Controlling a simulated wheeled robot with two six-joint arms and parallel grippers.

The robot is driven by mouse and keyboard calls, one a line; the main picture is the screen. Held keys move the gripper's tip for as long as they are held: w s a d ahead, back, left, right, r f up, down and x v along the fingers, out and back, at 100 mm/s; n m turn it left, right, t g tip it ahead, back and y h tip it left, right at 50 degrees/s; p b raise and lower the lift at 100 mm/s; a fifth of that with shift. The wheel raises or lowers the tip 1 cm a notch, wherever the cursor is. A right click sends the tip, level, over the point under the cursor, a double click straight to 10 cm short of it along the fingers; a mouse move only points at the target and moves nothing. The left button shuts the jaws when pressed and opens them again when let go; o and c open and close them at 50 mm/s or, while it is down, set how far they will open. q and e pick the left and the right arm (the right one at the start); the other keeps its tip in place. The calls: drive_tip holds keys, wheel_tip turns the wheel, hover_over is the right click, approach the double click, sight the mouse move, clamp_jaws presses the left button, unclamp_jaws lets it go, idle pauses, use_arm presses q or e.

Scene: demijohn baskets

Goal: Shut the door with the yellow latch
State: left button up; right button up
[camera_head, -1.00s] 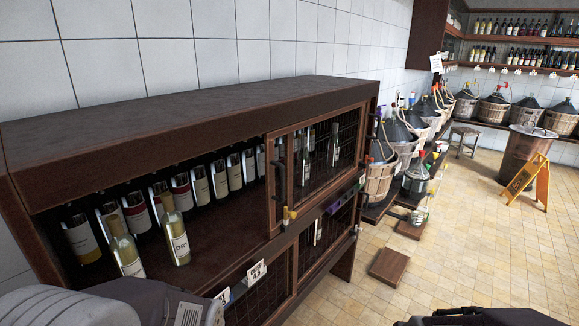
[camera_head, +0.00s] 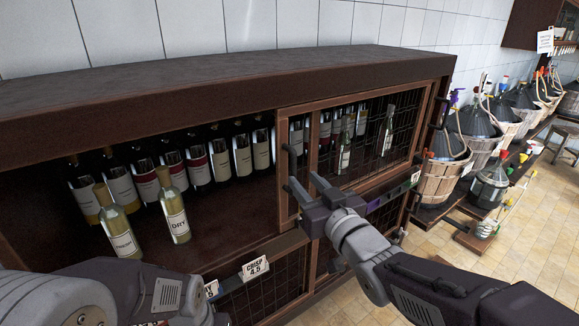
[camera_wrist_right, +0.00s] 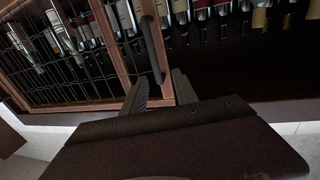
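The wire-mesh door (camera_head: 362,140) with a brown frame covers the right part of the cabinet's upper shelf; the left part is uncovered. Its dark curved handle (camera_head: 291,160) is on the left frame post. The handle also shows in the right wrist view (camera_wrist_right: 151,48). My right gripper (camera_head: 302,182) is open in front of this post, just below the handle. In the right wrist view its two fingers (camera_wrist_right: 160,88) stand apart near the handle's lower end, with nothing clearly held. No yellow latch is visible now; my right gripper covers that area.
The brown cabinet (camera_head: 230,80) holds several wine bottles, with two pale bottles (camera_head: 175,205) near the uncovered shelf's front. A price card (camera_head: 255,268) hangs on its front edge. Basketed demijohns (camera_head: 440,175) stand to the right. Tiled floor lies in front.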

sight(295, 168)
drive_tip(key=x, duration=0.4)
drive_tip(key=p+x, duration=0.1)
drive_tip(key=x, duration=0.2)
drive_tip(key=shift+w+d+f, duration=0.15)
drive_tip(key=shift+w+d, duration=0.1)
drive_tip(key=shift+d, duration=0.1)
drive_tip(key=shift+w+a, duration=0.35)
drive_tip(key=shift+w, duration=0.05)
drive_tip(key=shift+w+d, duration=0.1)
clamp_jaws()
idle(0.4)
